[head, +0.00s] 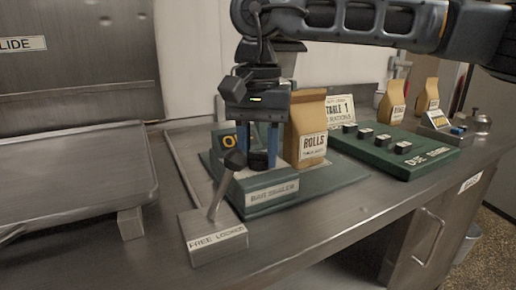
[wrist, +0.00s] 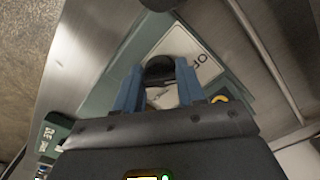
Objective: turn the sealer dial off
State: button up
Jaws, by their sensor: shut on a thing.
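The bag sealer (head: 330,181) is a green base on the counter with a label reading "BAG SEALER". Its dark round dial (head: 258,160) is low between my gripper's blue fingers. My gripper (head: 263,158) points straight down and is shut on the dial. In the wrist view the black dial (wrist: 159,68) sits between the two fingertips (wrist: 158,82). A pale plate (wrist: 196,50) with partly visible lettering "OF" lies beside it. The dial's pointer direction is hidden by my fingers.
A lever (head: 225,172) on a "FREE LOCKED" block stands close in front of the sealer. A paper "ROLLS" bag (head: 312,145) stands right beside my gripper. A green panel with several black knobs (head: 402,147) is farther right. A metal tray (head: 70,185) is left.

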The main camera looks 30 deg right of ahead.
aim_at(259, 153)
jog(key=shift+n, duration=0.8)
jog(key=o, duration=1)
jog(key=shift+o, duration=0.2)
notch_tip(259, 153, up, 8)
jog(key=shift+f+p, duration=0.1)
jog(key=shift+p, duration=0.4)
jog(key=shift+s, duration=0.15)
